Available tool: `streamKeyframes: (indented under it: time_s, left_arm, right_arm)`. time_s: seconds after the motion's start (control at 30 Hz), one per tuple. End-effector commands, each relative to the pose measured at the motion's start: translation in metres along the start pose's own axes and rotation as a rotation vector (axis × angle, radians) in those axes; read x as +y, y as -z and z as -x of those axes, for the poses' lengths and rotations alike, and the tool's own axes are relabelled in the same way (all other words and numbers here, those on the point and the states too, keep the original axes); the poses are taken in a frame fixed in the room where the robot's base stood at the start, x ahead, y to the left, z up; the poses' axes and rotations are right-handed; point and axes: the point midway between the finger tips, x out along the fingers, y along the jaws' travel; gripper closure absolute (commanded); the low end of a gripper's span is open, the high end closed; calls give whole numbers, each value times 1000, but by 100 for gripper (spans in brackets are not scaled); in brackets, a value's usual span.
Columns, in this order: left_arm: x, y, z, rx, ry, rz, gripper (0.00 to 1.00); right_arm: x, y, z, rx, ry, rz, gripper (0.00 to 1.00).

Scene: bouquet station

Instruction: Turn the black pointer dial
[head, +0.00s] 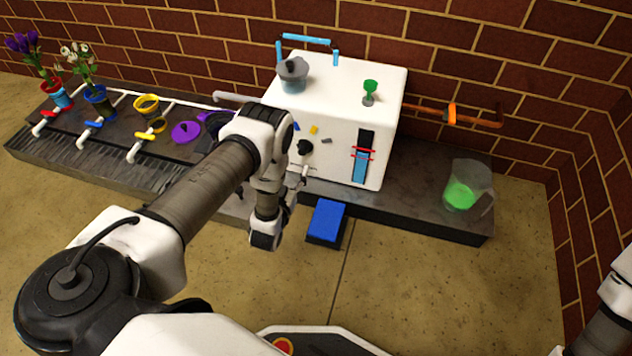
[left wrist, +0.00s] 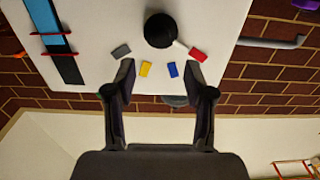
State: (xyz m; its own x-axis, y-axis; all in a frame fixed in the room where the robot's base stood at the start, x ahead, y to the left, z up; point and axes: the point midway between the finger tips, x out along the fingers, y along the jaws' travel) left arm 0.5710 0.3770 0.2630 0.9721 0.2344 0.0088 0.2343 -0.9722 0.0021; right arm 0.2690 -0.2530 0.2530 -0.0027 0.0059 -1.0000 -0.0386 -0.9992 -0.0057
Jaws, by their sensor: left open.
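The black pointer dial (head: 305,147) is on the front face of the white box (head: 345,100). In the left wrist view the dial (left wrist: 160,30) shows as a round black knob, its white pointer aimed at the red mark (left wrist: 198,55). Blue (left wrist: 173,69), yellow (left wrist: 145,69) and grey (left wrist: 122,51) marks complete the arc. My left gripper (head: 304,177) is in front of the box, just below the dial in the head view. Its fingers (left wrist: 158,78) are apart and empty, with the dial beyond them. My right gripper is out of view.
A blue pedal-like block (head: 327,222) sits below the box. A blue slider with red bars (head: 362,155) is right of the dial. A jug with green liquid (head: 466,190) stands at right; flower pots (head: 99,104) and coloured taps (head: 145,136) are at left.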

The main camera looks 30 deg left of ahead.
Motion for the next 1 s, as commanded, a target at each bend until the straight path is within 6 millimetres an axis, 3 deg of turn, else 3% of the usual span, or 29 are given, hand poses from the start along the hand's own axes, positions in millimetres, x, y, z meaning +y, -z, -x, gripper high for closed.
streamKeyframes:
  time_s: [0.03, 0.17, 0.53, 0.83, 0.9, 1.0]
  left_arm:
    - [-1, -13, 2, -6, 0, -1, 46]
    - [-1, -12, -5, -8, 0, -1, 46]
    - [0, -13, -68, -9, -1, -2, 46]
    - [0, -10, -74, -12, -1, -2, 46]
    - [0, -10, -74, -12, -1, -2, 71]
    - [0, -10, -74, -12, -1, -2, 100]
  right_arm:
    - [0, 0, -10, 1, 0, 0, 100]
    - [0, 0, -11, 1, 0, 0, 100]
    - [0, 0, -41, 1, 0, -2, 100]
    - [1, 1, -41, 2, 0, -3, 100]
    - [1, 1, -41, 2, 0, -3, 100]
    - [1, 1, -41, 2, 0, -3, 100]
